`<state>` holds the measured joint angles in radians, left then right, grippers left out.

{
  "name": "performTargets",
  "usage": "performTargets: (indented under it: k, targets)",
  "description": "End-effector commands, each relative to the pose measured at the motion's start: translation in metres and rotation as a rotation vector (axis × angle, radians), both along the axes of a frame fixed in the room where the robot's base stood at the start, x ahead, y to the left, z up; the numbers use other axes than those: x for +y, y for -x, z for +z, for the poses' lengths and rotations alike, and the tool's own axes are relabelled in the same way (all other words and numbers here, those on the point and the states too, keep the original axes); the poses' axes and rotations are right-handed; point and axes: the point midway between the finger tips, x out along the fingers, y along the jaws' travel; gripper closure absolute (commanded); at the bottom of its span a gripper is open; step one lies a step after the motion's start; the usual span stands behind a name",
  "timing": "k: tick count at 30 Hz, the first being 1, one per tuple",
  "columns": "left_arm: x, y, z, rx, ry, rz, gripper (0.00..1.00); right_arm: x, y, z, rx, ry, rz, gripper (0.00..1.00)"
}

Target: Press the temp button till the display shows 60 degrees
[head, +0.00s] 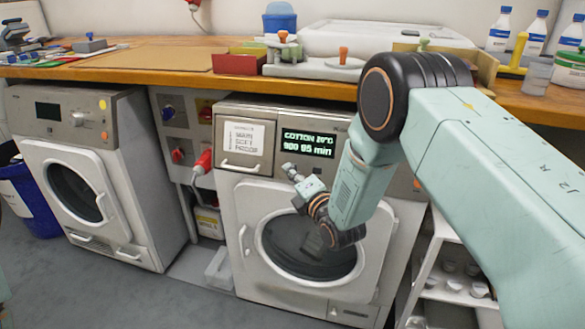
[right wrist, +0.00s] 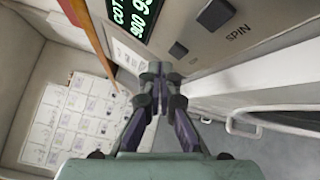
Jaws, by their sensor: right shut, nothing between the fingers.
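The washing machine (head: 225,215) in the middle has a lit display (head: 308,143) with green text reading COTTON 20°C, 900 and 95 min. My right gripper (head: 291,171) is shut and empty, just in front of the panel below the display. In the right wrist view its closed fingertips (right wrist: 160,72) point at the panel near the display (right wrist: 133,14). A dark button (right wrist: 215,14) there has the label SPIN, and a smaller dark button (right wrist: 178,50) sits closer to the fingertips. I cannot make out a temp label. Contact with the panel is unclear. My left gripper is not in view.
A second washing machine (head: 125,160) stands to the left, with a socket panel (head: 178,130) between the machines. A wooden worktop (head: 150,73) with trays and bottles runs above. White shelves (head: 455,275) stand at the right. The floor in front is free.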

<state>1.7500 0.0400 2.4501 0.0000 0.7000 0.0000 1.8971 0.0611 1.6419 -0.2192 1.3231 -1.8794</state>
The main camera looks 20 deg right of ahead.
Motion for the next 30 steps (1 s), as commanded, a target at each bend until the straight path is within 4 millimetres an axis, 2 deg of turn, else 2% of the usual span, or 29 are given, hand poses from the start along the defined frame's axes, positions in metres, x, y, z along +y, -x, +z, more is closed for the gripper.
performTargets:
  k: [19,30]
  targets:
    - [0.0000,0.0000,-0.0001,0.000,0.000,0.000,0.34,0.0000,-0.0001,-0.0002,0.000,0.000,0.000,1.00]
    - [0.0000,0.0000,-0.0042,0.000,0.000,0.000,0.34,-0.0046,-0.0068,-0.0029,0.000,0.000,0.000,1.00]
